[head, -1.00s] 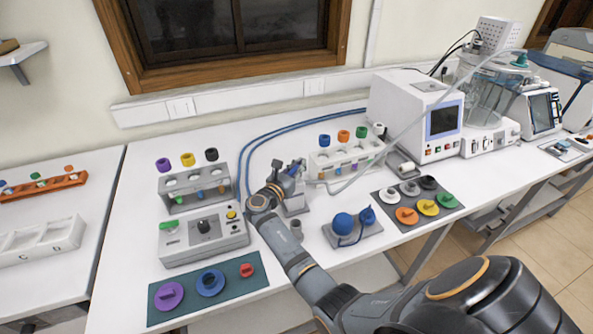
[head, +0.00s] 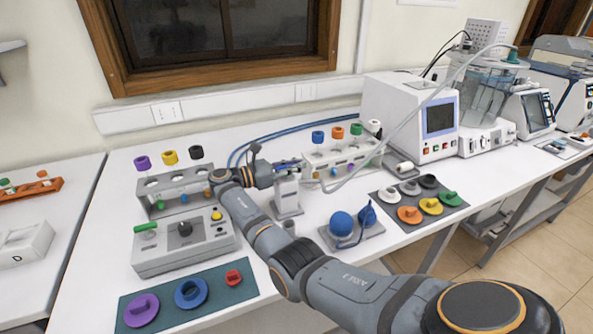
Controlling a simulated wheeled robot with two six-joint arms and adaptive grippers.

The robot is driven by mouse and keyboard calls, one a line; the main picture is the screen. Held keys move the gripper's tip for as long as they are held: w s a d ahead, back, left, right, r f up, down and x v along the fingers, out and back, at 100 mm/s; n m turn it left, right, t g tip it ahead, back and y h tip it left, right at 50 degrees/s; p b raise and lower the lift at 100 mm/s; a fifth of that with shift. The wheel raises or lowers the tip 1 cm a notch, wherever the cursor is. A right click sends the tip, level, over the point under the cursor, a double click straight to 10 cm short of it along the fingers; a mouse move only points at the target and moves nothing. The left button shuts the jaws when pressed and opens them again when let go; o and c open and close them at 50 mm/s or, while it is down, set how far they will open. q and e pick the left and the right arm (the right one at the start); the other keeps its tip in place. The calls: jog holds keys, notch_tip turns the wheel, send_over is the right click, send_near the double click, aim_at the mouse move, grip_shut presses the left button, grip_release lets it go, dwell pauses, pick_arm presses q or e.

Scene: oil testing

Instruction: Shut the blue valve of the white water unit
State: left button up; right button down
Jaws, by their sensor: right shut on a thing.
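The white water unit (head: 287,197) is a small pale post on a grey base, standing near the middle of the table in the head view. Its blue valve (head: 289,163) is at the top and is partly covered by my gripper. My right gripper (head: 277,167) comes at the valve from the left side, and its jaws are shut on the blue valve. The fingertips are small and partly hidden, so the valve's exact angle is hard to tell. My left gripper is not in view.
A grey rack (head: 172,184) with coloured caps and a control box (head: 182,246) stand left of my right arm. A blue bulb stand (head: 350,236) is to the right of the unit. Blue hoses run behind it, and a clear tube arches at right.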

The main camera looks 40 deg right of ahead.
jog(key=shift+g, duration=0.3)
jog(key=c, duration=1.3)
grip_release()
notch_tip(320, 180, up, 10)
